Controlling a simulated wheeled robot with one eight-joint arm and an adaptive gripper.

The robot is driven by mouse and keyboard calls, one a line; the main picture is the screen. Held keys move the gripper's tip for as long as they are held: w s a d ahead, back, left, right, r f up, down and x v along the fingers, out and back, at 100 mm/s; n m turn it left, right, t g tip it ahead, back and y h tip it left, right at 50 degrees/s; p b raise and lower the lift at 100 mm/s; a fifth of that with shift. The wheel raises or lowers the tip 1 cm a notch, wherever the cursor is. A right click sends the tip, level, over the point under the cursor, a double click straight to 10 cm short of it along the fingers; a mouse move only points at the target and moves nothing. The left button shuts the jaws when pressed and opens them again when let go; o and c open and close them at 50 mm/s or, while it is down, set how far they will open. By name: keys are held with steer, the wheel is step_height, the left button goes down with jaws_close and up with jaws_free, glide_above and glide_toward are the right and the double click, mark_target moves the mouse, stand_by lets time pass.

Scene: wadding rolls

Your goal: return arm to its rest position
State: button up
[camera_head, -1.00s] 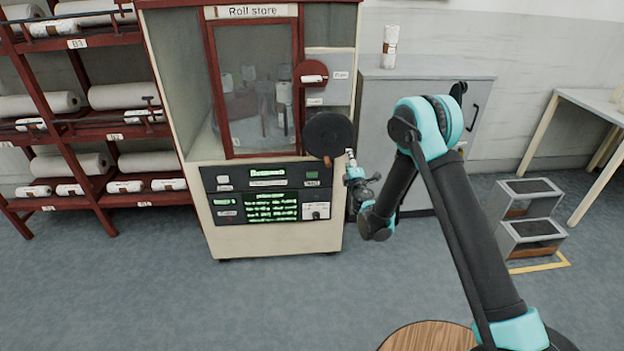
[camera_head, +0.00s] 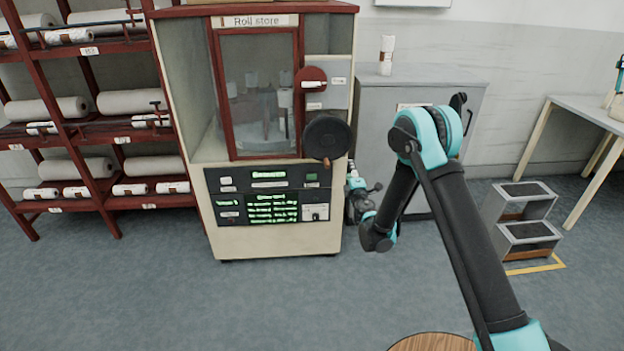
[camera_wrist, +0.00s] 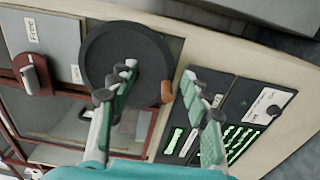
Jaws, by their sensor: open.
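My arm reaches up from the lower right in the head view and bends at a high elbow, with its forearm coming down toward the roll store (camera_head: 240,240). The round black disc (camera_head: 327,137) with an orange-brown knob lies beyond the left finger in the wrist view (camera_wrist: 110,50). The control panel (camera_wrist: 255,110) lies beyond the right finger.
A red rack (camera_head: 85,135) with white rolls stands at the left. A grey cabinet (camera_head: 370,105) with an upright roll (camera_head: 387,55) on top stands behind my arm. Grey steps (camera_head: 525,235) and a table (camera_head: 590,110) are at the right.

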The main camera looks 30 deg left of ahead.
steer(key=shift+d, duration=0.1)
steer(key=w+d+r+m+h, duration=0.1)
steer(key=d+r+m+h, duration=0.25)
steer(key=d, duration=0.65)
steer(key=d+r+m+h, duration=0.3)
steer(key=d+r+m, duration=0.1)
steer(key=d, duration=0.5)
steer(key=w+d+r+m+h, duration=0.1)
steer(key=d+r+m+h, duration=0.25)
steer(key=d, duration=0.65)
steer(key=s+d+r+m+g+h, duration=0.1)
steer(key=s+d+m+g, duration=0.2)
steer(key=d, duration=0.4)
steer(key=s+d+m+g+h, duration=0.1)
steer(key=s+d+m, duration=0.2)
steer(key=s+d, duration=0.35)
steer(key=s+d+f+m+g, duration=0.1)
steer(key=s+d+m+g, duration=0.2)
steer(key=s+d, duration=0.5)
steer(key=s+f+m+g+y, duration=0.1)
steer(key=s+f+m+g, duration=0.1)
steer(key=s, duration=0.9)
steer(key=s+f+m+g+y, duration=0.1)
steer(key=s+f, duration=0.3)
steer(key=s, duration=0.7)
steer(key=shift+s+f+m+g+y, duration=0.15)
steer(key=shift+s+m+g+y, duration=0.1)
steer(key=shift+m+g+y, duration=0.25)
steer(key=shift+c, duration=0.4)
